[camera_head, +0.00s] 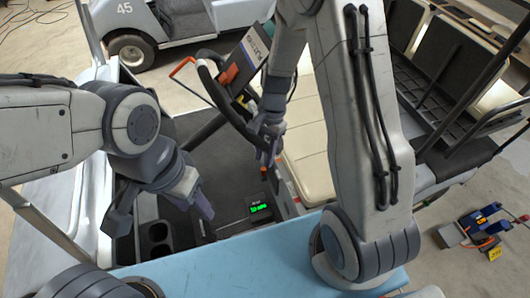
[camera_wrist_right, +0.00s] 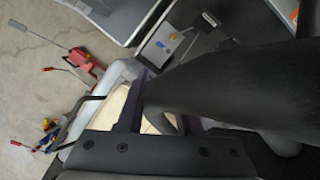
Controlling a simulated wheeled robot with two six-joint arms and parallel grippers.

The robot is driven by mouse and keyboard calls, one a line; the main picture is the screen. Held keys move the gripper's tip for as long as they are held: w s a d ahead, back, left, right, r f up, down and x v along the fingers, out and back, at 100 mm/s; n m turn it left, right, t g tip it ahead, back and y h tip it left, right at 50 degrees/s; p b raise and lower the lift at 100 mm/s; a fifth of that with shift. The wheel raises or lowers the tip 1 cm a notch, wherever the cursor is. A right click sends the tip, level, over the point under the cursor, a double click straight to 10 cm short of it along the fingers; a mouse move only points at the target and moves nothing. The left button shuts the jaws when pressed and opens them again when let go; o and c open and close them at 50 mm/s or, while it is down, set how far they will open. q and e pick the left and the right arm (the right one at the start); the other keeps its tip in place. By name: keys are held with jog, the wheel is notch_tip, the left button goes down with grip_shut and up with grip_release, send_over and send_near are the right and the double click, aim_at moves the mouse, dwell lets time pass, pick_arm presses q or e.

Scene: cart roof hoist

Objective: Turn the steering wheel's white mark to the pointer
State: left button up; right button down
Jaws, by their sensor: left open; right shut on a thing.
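The steering wheel shows as a black rim (camera_head: 216,96) left of my right arm in the head view, with part of it hidden. My right gripper (camera_head: 267,140) is shut on the rim at its lower right. In the right wrist view the dark rim (camera_wrist_right: 235,92) fills the right half, close to the fingers of the right gripper (camera_wrist_right: 160,105). My left gripper (camera_head: 162,208) is open and empty, below and left of the wheel. A small orange-red part (camera_head: 229,74) sits beside the rim.
A small box with a green display (camera_head: 260,208) lies below the wheel. A cream seat (camera_head: 307,150) is right of it. A light-blue surface (camera_head: 245,265) spans the front. Another cart (camera_head: 132,45) stands behind. Tools (camera_head: 480,232) lie on the floor at right.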

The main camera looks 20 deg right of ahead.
jog(key=c, duration=0.6)
grip_release()
jog(key=shift+r, duration=0.1)
jog(key=b+v, duration=0.1)
jog(key=v, duration=0.9)
jog(key=shift+d+r, duration=0.1)
jog(key=shift+r, duration=0.05)
